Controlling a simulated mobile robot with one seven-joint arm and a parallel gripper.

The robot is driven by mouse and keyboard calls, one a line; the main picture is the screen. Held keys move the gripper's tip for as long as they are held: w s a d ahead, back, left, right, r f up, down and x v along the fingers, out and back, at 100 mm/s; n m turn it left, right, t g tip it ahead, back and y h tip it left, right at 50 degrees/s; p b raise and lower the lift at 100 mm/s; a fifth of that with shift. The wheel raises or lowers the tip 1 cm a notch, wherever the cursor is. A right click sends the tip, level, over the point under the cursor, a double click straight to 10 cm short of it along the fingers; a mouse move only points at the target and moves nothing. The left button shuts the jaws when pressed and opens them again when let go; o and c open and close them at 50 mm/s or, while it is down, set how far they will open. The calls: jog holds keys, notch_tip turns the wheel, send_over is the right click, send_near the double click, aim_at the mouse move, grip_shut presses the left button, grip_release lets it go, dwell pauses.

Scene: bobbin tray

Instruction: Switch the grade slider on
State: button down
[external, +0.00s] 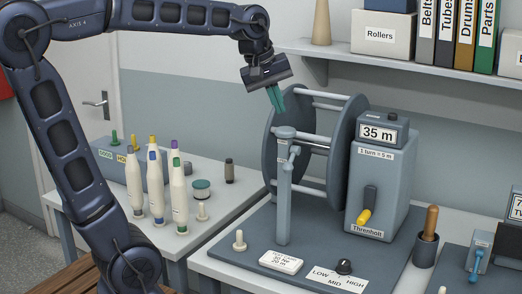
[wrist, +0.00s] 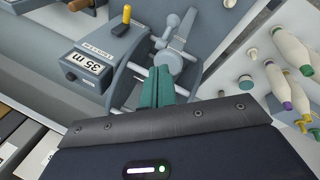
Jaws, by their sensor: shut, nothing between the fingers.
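No part in view is readably labelled as the grade slider, so I cannot tell which it is. A small blue lever-like part (external: 477,260) stands on a second grey base at the right edge. A blue-grey box (external: 103,165) with a "GOOD" label and coloured pegs is on the left table, partly behind white bobbins. My gripper (external: 279,106) has teal fingers, shut and empty, pointing down by the upper left rim of the winding reel (external: 350,110). In the wrist view my gripper (wrist: 158,72) is in front of the reel.
A grey post (external: 284,195) rises in front. A black knob (external: 344,267) sits by LOW, MID, HIGH. Several bobbins (external: 157,190) stand left. A shelf (external: 400,68) hangs behind.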

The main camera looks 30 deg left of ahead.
jog(key=w+d+n+g, duration=0.1)
jog(key=w+d+n, duration=0.25)
jog(key=d, duration=0.85)
jog(key=s+d+f+n+g+h, duration=0.1)
jog(key=s+d+f+n, duration=0.1)
jog(key=d, duration=0.9)
jog(key=s+d+f+n+g, duration=0.1)
jog(key=s+d+f+n, duration=0.15)
jog(key=d, duration=0.85)
jog(key=s+d+f+n+h, duration=0.1)
jog(key=d+n, duration=0.2)
jog(key=d, duration=0.8)
notch_tip(320, 180, down, 21)
jog(key=shift+s+f, duration=0.1)
